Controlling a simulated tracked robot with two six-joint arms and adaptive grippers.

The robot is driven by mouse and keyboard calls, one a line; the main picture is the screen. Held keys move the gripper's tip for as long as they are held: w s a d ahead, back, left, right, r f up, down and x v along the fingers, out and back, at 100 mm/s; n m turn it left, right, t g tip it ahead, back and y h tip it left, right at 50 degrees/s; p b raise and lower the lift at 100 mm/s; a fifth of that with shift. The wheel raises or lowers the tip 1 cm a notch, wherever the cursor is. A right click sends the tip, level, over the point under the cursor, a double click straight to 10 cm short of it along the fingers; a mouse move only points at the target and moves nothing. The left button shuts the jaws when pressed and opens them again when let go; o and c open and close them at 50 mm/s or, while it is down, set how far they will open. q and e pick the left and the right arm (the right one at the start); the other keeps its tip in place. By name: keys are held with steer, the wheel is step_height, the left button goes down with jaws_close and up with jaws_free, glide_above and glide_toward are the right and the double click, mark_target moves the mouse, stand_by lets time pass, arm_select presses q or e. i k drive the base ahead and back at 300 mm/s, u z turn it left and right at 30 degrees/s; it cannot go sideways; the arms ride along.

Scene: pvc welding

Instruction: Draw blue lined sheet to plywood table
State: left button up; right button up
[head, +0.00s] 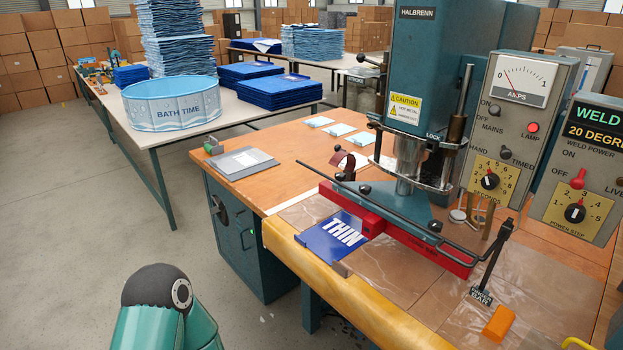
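A blue sheet marked "THIN" (331,238) lies flat on the welder's bed, at the front edge, beside the red bar (372,222). Stacks of blue sheets (275,90) sit on the white table behind; I cannot tell which sheet is lined. A teal link of my arm with a dark joint shows at bottom left. Neither gripper is in view.
The green welding press (440,60) stands over the bed, with control boxes (520,110) at right. An orange block (498,322) lies at the front right. A "BATH TIME" pool (171,103) stands on the white table. The floor at left is clear.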

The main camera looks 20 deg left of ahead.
mark_target(336, 238)
steer(key=u, duration=0.35)
steer(key=i, duration=1)
steer(key=u, duration=1.05)
steer(key=i, duration=0.45)
steer(key=u, duration=0.25)
steer(key=k, duration=0.95)
steer(key=u, duration=0.15)
steer(key=i, duration=0.95)
steer(key=z, duration=0.05)
